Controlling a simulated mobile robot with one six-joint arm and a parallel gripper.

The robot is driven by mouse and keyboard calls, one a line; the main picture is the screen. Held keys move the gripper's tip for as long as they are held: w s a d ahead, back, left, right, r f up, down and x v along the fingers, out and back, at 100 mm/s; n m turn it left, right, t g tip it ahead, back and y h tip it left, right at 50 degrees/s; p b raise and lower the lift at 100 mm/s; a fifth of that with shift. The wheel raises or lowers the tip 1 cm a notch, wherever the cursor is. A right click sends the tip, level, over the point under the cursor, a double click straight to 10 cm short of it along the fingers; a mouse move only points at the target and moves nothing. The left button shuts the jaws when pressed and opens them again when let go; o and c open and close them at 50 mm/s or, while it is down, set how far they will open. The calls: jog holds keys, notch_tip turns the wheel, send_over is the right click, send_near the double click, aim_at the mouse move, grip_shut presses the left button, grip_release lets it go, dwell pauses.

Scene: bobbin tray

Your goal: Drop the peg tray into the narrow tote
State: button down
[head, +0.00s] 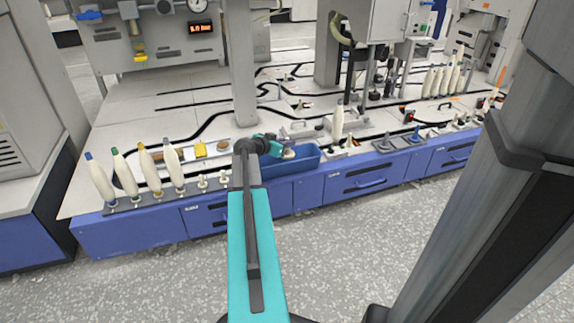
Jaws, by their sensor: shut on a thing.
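My gripper (282,148) is at the far end of my teal arm, over the blue narrow tote (308,162) at the bench's front edge. It is shut on a small pale, rounded thing (288,154), which I take to be the peg tray. The peg tray is at or just above the tote's opening. I cannot tell whether it touches the tote. My gripper and arm hide part of the tote's left side and its inside.
Bobbins on pegs (143,168) stand in a row at the left front. More bobbins (440,80) are at the back right. A grey post (240,70) rises behind my gripper.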

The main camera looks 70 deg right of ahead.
jog(key=c, duration=1.7)
grip_release()
jog(key=shift+o, duration=0.2)
jog(key=shift+a+r, duration=0.1)
jog(key=p+v, duration=0.4)
jog(key=v, duration=0.9)
jog(key=shift+a, duration=0.2)
jog(key=shift+w+r, duration=0.15)
jog(key=shift+r, duration=0.05)
